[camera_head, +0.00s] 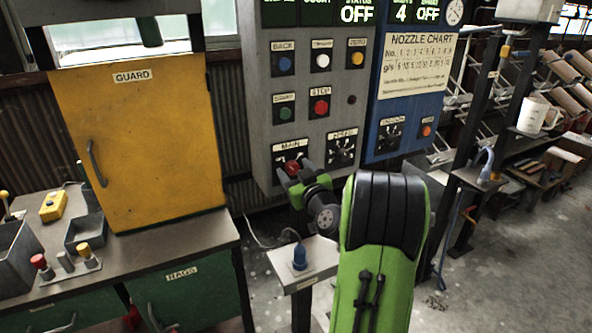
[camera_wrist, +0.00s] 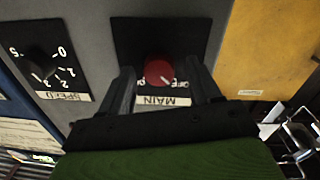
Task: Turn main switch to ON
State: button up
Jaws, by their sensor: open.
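The main switch (camera_wrist: 159,72) is a red round knob on a black plate, with a MAIN label beside it. In the wrist view it sits between my two open fingers, and its pointer mark aims toward the lower right. The fingers stand on either side of the knob; I cannot tell whether they touch it. In the head view the red knob (camera_head: 292,168) shows low on the grey control panel (camera_head: 258,100), partly covered by my gripper (camera_head: 290,178). The ON and OFF lettering by the knob is partly hidden. A display at the top of the panel reads OFF.
A SPEED dial (camera_wrist: 40,70) is beside the switch. Green, red and other buttons, including STOP (camera_head: 321,107), are above it. A yellow GUARD door (camera_head: 150,150) is at left. A small stand with a blue object (camera_head: 299,257) is below the panel.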

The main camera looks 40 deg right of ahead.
jog(key=shift+c, duration=0.3)
jog(key=c, duration=1)
jog(key=shift+m, duration=0.3)
jog(key=m+b, duration=0.1)
jog(key=m, duration=0.7)
jog(key=shift+d+m, duration=0.1)
jog(key=shift+m, duration=0.2)
jog(key=m, duration=0.4)
jog(key=shift+s+d+y, duration=0.1)
jog(key=shift+y, duration=0.3)
jog(key=shift+m+p, duration=0.7)
jog(key=shift+m, duration=1.3)
